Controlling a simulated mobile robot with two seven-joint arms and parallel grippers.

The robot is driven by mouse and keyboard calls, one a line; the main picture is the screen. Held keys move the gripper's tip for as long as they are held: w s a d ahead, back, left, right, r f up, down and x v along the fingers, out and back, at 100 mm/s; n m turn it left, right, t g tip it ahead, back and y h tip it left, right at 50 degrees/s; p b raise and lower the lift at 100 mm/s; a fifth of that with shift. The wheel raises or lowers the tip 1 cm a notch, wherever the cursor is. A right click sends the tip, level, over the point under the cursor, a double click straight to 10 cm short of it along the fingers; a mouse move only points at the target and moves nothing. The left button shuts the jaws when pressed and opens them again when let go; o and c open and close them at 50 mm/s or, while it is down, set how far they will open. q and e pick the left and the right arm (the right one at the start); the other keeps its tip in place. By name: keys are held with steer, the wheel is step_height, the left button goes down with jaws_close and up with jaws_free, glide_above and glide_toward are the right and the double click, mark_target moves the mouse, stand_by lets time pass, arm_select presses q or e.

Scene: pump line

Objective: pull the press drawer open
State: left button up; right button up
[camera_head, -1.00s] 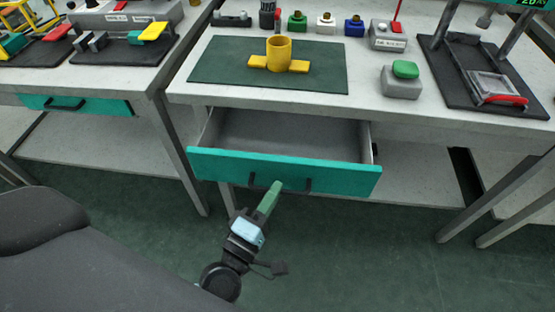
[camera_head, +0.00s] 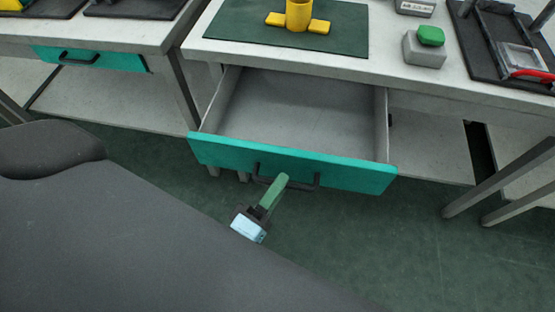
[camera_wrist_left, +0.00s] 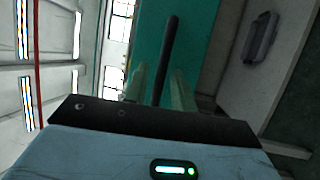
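The press drawer (camera_head: 350,176) has a teal front and a grey inside. It stands well out from under the bench, open and empty in the visible part. Its dark bar handle (camera_head: 303,186) is on the front. My left gripper (camera_head: 279,181), with green fingers, is at the handle. The teal drawer front also shows there, behind the handle. My right gripper is in neither view.
The bench top holds a green mat (camera_head: 225,30) with a yellow part (camera_head: 298,15), a grey box with a green button (camera_head: 431,36), and a black-based fixture (camera_head: 480,58) at the right. A second teal drawer (camera_head: 105,58) at the left is shut. Bench legs flank the floor space.

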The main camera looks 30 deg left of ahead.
arm_select(q)
steer(key=shift+o, duration=0.3)
steer(key=d+v, duration=0.1)
steer(key=v, duration=0.6)
steer(key=shift+s+a+b, duration=0.35)
steer(key=shift+s+a, duration=0.05)
steer(key=shift+a, duration=0.15)
steer(key=shift+f, duration=0.1)
